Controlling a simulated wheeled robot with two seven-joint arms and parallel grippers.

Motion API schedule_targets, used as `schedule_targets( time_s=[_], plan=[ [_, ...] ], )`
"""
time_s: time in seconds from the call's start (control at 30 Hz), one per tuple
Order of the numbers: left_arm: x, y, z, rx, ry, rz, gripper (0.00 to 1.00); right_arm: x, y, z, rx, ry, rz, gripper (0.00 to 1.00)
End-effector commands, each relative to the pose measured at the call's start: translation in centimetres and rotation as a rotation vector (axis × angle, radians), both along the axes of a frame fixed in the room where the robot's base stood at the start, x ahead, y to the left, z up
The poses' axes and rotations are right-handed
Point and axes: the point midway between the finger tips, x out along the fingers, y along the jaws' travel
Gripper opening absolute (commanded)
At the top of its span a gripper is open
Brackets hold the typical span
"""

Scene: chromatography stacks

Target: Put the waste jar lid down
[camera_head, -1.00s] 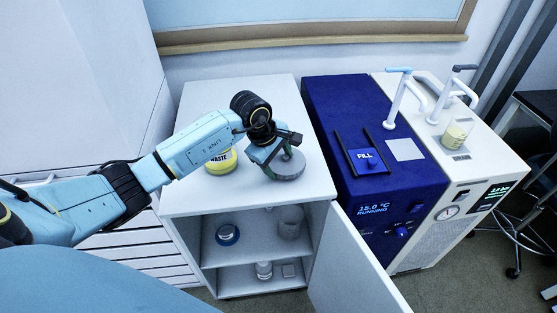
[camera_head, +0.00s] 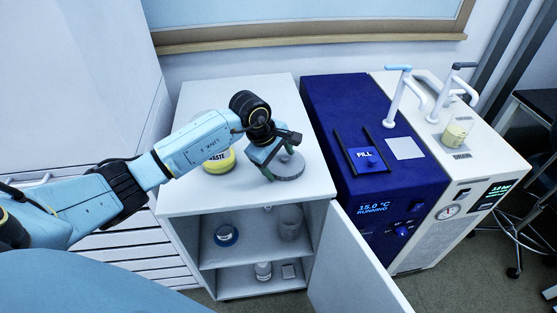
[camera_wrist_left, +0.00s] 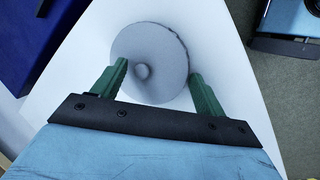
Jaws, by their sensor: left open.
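The waste jar lid (camera_head: 290,168) is a grey disc lying flat on the white cabinet top. The yellow waste jar (camera_head: 220,161), labelled WASTE, stands to the left on the same top, partly behind my left arm. My right gripper is not in view.
The white cabinet (camera_head: 180,202) has an open door (camera_head: 350,268) at its right front, with several containers on its shelves. A blue unit (camera_head: 400,178) with a FILL tray stands to the right, beside a white machine (camera_head: 485,165). The back of the cabinet top is clear.

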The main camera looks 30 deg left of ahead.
Motion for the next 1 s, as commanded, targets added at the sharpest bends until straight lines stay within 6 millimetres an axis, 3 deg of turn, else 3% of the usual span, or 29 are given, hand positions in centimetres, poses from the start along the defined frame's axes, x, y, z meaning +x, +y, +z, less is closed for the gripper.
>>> schedule_targets(
  time_s=[0.03, 0.2, 0.43, 0.8, 1.0],
  plan=[
    [-0.8, 0.0, -1.0, 0.006, 0.031, -0.003, 0.84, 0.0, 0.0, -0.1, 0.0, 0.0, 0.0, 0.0],
    [-0.8, 0.0, -1.1, 0.006, 0.033, -0.002, 0.84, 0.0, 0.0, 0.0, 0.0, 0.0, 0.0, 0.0],
    [-0.8, 0.0, 0.4, 0.005, 0.033, -0.001, 0.84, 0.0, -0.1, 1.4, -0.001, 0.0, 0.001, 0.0],
    [-2.6, 1.7, 8.5, 0.006, 0.015, -0.002, 0.84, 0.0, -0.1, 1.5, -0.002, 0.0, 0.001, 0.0],
    [-3.3, 2.2, 11.2, 0.004, 0.016, -0.001, 0.84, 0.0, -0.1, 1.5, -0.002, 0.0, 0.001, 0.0]
  ],
)
